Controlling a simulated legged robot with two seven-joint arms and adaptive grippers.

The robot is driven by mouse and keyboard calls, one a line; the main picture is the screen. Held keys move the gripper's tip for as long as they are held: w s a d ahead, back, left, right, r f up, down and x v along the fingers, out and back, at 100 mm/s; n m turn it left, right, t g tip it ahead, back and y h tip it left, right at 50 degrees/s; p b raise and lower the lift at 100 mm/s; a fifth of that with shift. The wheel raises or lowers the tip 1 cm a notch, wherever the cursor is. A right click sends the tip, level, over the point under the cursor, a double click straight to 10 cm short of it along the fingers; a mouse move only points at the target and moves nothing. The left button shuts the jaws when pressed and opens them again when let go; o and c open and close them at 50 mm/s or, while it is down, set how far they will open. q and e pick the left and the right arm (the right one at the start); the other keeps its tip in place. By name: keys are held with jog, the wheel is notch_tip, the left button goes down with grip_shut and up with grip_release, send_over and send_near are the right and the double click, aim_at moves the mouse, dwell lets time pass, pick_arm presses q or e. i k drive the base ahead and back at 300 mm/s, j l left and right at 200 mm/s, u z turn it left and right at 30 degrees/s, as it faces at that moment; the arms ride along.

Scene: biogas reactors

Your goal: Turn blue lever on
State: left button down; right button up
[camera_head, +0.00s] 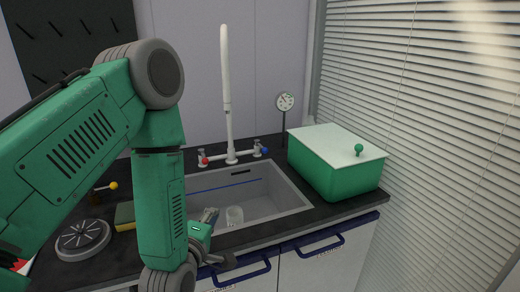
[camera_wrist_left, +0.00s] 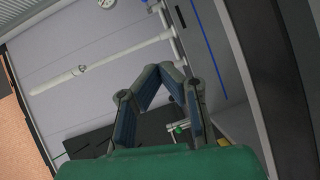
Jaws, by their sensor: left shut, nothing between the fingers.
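The blue lever (camera_head: 264,151) is on the right side of the white tap (camera_head: 231,157) behind the sink. A red lever (camera_head: 204,160) is on the tap's left side. I cannot make out the blue lever in that view. My right gripper is not in view.
A green box with a pale lid (camera_head: 335,150) stands right of the sink, near a round gauge (camera_head: 285,102). A grey round object (camera_head: 83,238) and a sponge (camera_head: 125,216) lie at the left.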

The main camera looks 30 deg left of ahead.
aim_at(261, 146)
jog(key=i+j, duration=0.2)
jog(key=i, duration=0.2)
jog(key=i+j, duration=0.15)
jog(key=i, duration=0.3)
